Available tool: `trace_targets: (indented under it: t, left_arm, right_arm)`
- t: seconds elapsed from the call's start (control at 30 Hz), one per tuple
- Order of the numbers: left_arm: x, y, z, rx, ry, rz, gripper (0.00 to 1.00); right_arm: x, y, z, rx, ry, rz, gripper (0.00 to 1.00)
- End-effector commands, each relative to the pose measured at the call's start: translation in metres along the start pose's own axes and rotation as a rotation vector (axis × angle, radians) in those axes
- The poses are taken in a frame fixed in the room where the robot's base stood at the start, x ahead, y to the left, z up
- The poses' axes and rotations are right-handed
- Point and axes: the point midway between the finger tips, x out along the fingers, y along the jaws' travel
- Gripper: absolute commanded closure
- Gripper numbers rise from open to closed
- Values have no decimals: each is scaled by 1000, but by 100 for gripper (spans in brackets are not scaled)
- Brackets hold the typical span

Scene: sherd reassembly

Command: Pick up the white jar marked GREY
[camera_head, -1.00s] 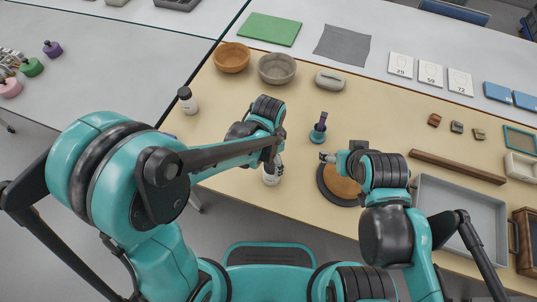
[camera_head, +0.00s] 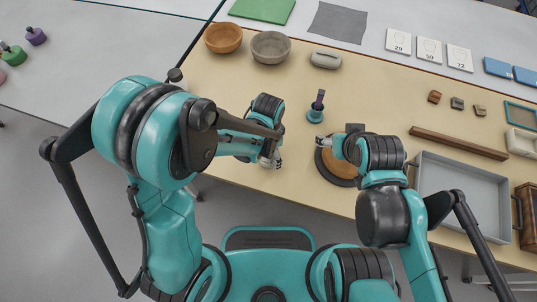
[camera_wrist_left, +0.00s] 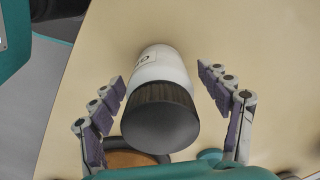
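A white jar (camera_wrist_left: 160,66) with a ribbed dark lid shows in the left wrist view. My left gripper (camera_wrist_left: 161,76) is open, with one finger on each side of the jar and gaps between fingers and jar. In the head view the left gripper (camera_head: 273,160) is low over the table's near edge, and the jar is mostly hidden behind it.
A dark cap (camera_head: 175,75) shows behind my left arm. A teal-based tool (camera_head: 317,108) stands between the grippers. A round dark board with a wooden disc (camera_head: 328,168) lies under my right gripper. Bowls (camera_head: 271,47) stand farther back; a grey tray (camera_head: 462,190) is at right.

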Motion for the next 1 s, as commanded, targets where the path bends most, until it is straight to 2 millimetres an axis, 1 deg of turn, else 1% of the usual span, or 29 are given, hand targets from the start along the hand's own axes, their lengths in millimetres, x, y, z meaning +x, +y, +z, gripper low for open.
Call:
trace_targets:
  t: [0.03, 0.23, 0.27, 0.53, 0.67, 1.0]
  left_arm:
    - [0, 0, 0, 0, 0, 0, 36]
    - [0, 0, 0, 0, 0, 0, 89]
    - [0, 0, 0, 0, 0, 0, 91]
    - [-1, 0, 0, 0, 0, 0, 91]
    - [-5, -1, -1, -1, 0, 0, 91]
    - [-30, -4, -6, -5, 0, 0, 91]
  right_arm:
    - [0, 0, 0, 0, 0, 0, 32]
    - [0, 0, 0, 0, 0, 0, 32]
    - [0, 0, 0, 0, 0, 0, 32]
    - [-1, 0, 0, 0, 0, 0, 32]
    - [-3, 0, -2, 0, 0, 0, 32]
    - [-18, 0, -13, 0, 0, 0, 32]
